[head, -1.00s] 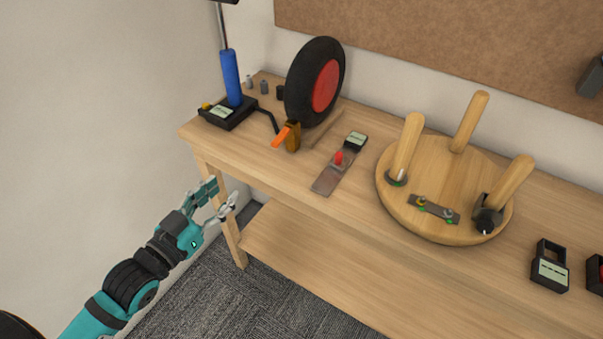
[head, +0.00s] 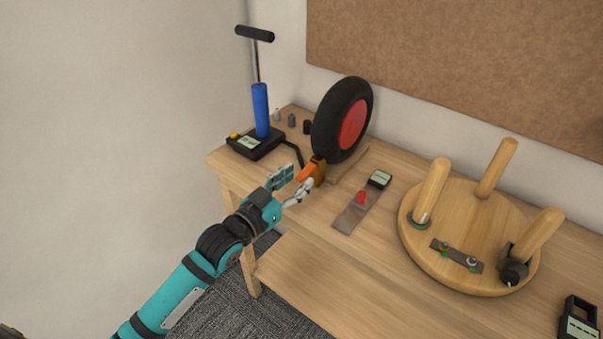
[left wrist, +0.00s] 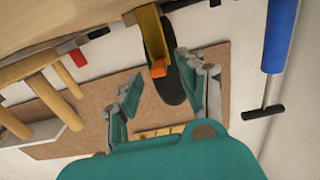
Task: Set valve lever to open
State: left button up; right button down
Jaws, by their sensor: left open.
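The valve has an orange lever (head: 306,173) on a brass-brown body (head: 319,172), at the end of a black hose on the bench, beside the tyre. My left gripper (head: 297,177) is open at the bench's front edge, its fingertips close to the lever. In the left wrist view the orange lever (left wrist: 158,67) shows end-on between the two spread fingers, below the brass body (left wrist: 150,28). I cannot tell whether a finger touches it. My right gripper is not in view.
A blue hand pump (head: 261,112) with a black base stands behind left. A black tyre with a red hub (head: 350,125) stands just behind the valve. A metal plate with a red knob (head: 361,198) and an upturned round stool (head: 470,225) lie to the right on the bench (head: 330,245).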

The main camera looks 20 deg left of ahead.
aim_at(306, 172)
pick_arm(q)
jog(key=shift+x, duration=1.25)
grip_shut()
